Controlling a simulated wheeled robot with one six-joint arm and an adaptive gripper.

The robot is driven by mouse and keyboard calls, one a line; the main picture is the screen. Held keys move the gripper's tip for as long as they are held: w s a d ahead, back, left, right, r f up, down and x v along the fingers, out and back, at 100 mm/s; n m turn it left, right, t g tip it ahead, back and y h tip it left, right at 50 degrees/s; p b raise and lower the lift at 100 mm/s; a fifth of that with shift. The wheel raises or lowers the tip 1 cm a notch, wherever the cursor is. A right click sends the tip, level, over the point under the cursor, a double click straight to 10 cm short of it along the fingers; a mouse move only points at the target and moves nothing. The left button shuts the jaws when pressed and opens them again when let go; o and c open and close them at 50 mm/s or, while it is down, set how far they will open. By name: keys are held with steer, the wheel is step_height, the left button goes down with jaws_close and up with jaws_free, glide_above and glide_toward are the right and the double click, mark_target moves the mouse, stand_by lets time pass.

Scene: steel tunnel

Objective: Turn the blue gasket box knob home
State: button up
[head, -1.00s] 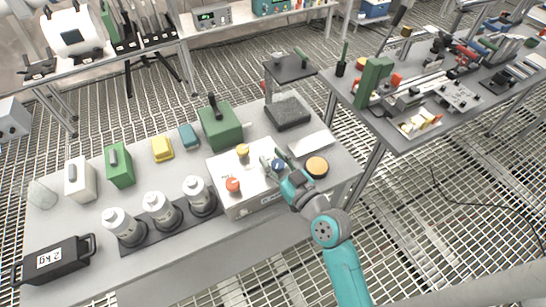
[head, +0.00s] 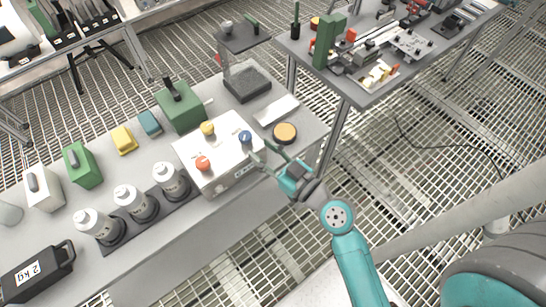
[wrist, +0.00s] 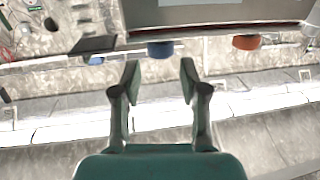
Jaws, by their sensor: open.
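The gasket box (head: 226,150) is a pale box with a white top on the bench. Its blue knob (head: 245,136) stands at the right of the top, with a yellow knob (head: 207,128) behind left and a red-orange knob (head: 202,163) at the front left. My gripper (head: 262,151) is open and empty, just right of the blue knob and apart from it. In the wrist view the blue knob (wrist: 160,49) sits beyond and between my open fingertips (wrist: 159,78), and the orange-red knob (wrist: 246,42) is to its right. The blue knob's turn angle is too small to read.
A round orange-topped piece (head: 285,132) lies right of the box, near my gripper. A green box (head: 181,107) stands behind it, and several white-topped canisters (head: 132,203) stand to its left. The floor grating in front of the bench is clear.

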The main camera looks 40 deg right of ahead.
steer(key=shift+s+d, duration=0.2)
steer(key=shift+s, duration=1.3)
stand_by(3.4)
steer(key=s+a+f+m+g+h, duration=0.1)
steer(key=s+f+m+g+h, duration=0.1)
steer(key=s+f, duration=0.4)
steer(key=s+a+r+g, duration=0.1)
steer(key=s+a+r, duration=0.1)
steer(key=s, duration=1.6)
steer(key=shift+s+a+h, duration=0.2)
steer(key=shift+s+h, duration=0.05)
steer(key=shift+h, duration=0.05)
steer(key=shift+r, duration=0.1)
stand_by(0.3)
